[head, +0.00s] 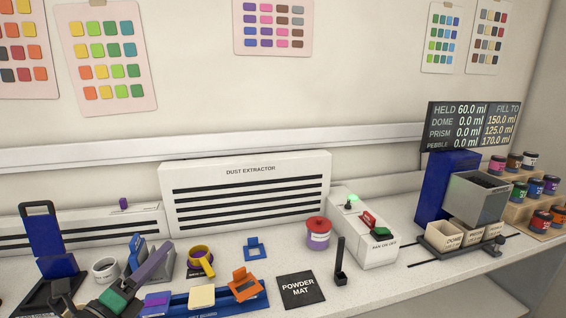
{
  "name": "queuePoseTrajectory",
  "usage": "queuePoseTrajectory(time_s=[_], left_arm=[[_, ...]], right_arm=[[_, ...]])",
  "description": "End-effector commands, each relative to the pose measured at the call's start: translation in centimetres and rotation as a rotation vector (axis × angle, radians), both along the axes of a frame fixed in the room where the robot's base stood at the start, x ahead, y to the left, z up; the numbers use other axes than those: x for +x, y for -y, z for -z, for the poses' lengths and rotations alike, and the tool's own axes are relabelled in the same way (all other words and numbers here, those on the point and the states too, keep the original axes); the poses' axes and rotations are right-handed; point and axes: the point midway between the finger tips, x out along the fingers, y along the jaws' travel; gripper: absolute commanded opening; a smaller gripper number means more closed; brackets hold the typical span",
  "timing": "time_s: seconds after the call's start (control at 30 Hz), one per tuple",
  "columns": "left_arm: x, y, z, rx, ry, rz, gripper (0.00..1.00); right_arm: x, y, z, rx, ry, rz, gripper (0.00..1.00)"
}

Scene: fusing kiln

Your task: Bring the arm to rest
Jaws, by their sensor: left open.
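My left gripper (108,296) is low at the left of the head view, above the front of the bench. It is open, and I see nothing held in it. Dark arm parts come in at the bottom edge, with a green patch beside them. A greyish purple bar slants up and right from there; I cannot tell whether it is part of the gripper. My right gripper is not in view.
Close around the gripper are a blue stand (42,240), a white mug (106,269) and a blue tray (222,297). A powder mat (301,290), red-lidded jar (318,233) and fan box (378,254) stand rightward.

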Motion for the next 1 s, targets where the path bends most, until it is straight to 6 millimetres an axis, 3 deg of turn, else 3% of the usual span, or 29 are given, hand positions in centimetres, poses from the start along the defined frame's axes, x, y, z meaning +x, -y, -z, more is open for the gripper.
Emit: queuePoseTrajectory(time_s=[0.07, 0.13, 0.2, 0.3, 0.4, 0.53, 0.7, 1.0], left_arm=[[0.0, -2.5, 1.8, -0.256, -0.091, -0.149, 0.44], [-0.7, -5.1, 5.0, -0.538, -0.209, -0.320, 0.44], [-2.5, -6.8, 9.9, -0.839, -0.362, -0.516, 0.44], [-6.0, -6.7, 16.1, -1.158, -0.566, -0.750, 0.44], [-9.5, -5.0, 20.5, -1.364, -0.735, -0.927, 0.44], [-13.8, -2.0, 24.2, -1.541, -0.931, -1.117, 0.44], [-19.1, 2.6, 26.7, -1.681, -1.176, -1.333, 0.44], [-18.3, 2.7, 41.7, -1.635, -1.207, -1.392, 0.44]], right_arm=[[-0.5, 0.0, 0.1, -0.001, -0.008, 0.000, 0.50], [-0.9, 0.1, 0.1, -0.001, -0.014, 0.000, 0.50], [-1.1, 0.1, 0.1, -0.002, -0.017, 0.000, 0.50], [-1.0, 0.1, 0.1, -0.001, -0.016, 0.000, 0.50], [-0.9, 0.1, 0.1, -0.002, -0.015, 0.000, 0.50], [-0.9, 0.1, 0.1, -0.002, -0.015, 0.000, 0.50], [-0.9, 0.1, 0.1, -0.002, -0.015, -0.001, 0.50], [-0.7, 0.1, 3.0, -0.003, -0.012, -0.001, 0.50]])
